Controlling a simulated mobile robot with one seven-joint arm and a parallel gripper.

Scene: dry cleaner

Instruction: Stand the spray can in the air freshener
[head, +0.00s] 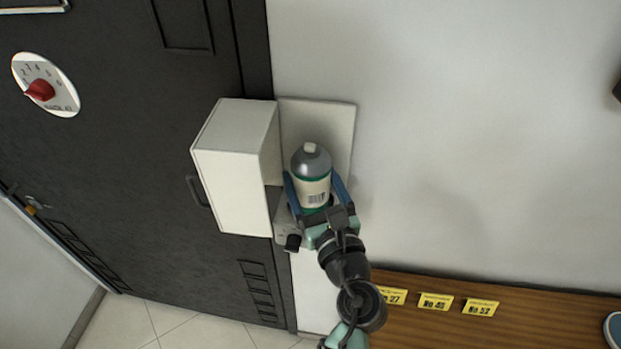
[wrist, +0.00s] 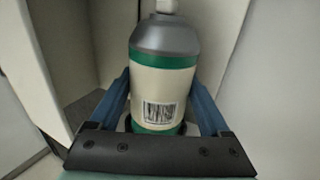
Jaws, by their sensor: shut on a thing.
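The spray can (head: 312,180) has a cream label with green bands and a barcode, a grey shoulder and a white nozzle. It stands upright between the blue fingers of my gripper (head: 316,192), which is shut on it. The air freshener (head: 318,115) is a white wall unit with its box-like cover (head: 231,180) swung open to the left. The can is in front of the white back plate, at the unit's lower part. In the wrist view the can (wrist: 163,85) shows close up, with a dark ring around its base. I cannot tell whether its bottom rests on anything.
A dark door (head: 130,150) with a red-knobbed dial (head: 40,90) is at the left. A wooden counter (head: 540,325) with yellow number tags (head: 436,302) is at the lower right. The wall right of the unit is clear.

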